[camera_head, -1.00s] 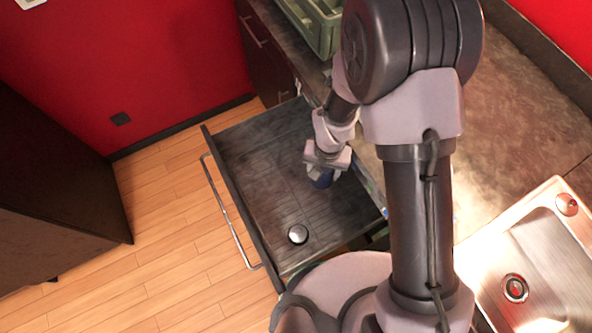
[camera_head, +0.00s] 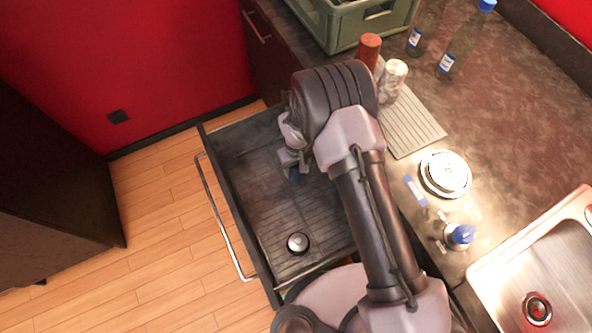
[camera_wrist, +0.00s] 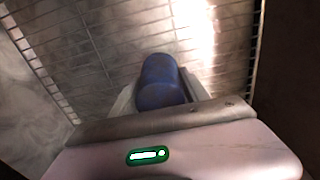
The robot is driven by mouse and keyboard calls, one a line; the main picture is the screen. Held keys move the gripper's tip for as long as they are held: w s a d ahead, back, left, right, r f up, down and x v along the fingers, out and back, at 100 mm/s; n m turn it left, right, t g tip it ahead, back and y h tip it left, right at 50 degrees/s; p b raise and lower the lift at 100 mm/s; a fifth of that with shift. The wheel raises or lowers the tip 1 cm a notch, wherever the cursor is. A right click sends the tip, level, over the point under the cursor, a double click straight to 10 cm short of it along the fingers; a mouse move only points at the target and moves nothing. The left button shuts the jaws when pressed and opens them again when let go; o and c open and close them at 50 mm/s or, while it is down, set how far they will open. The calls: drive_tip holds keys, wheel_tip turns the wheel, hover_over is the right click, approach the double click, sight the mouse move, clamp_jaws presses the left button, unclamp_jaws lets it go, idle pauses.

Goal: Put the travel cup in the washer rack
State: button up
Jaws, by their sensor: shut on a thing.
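The travel cup (camera_wrist: 162,82) is a dark blue rounded cylinder between my fingers in the wrist view. My gripper (camera_wrist: 160,100) is shut on it. In the head view my gripper (camera_head: 294,164) is over the upper part of the pulled-out washer rack (camera_head: 262,190), and only a small blue bit of the cup (camera_head: 295,174) shows below it. The rack's wire lines show behind the cup in the wrist view. I cannot tell whether the cup touches the rack.
A small round metallic item (camera_head: 298,242) sits in the rack's lower part. On the counter are a green crate (camera_head: 345,38), a red-brown cup (camera_head: 369,48), a pale can (camera_head: 393,78), bottles (camera_head: 466,40), stacked plates (camera_head: 444,174) and a sink (camera_head: 530,262). The rack's middle looks clear.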

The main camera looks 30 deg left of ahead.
drive_tip(key=shift+w+a+f, duration=0.1)
drive_tip(key=shift+w+a, duration=0.25)
drive_tip(key=shift+w, duration=0.05)
drive_tip(key=shift+f+b, duration=1.1)
drive_tip(key=shift+f, duration=0.8)
drive_tip(key=o, duration=1.5)
drive_tip(key=shift+r, duration=0.1)
drive_tip(key=shift+r, duration=0.1)
wheel_tip(320, 180, up, 12)
drive_tip(key=p, duration=0.5)
drive_tip(key=shift+r, duration=0.1)
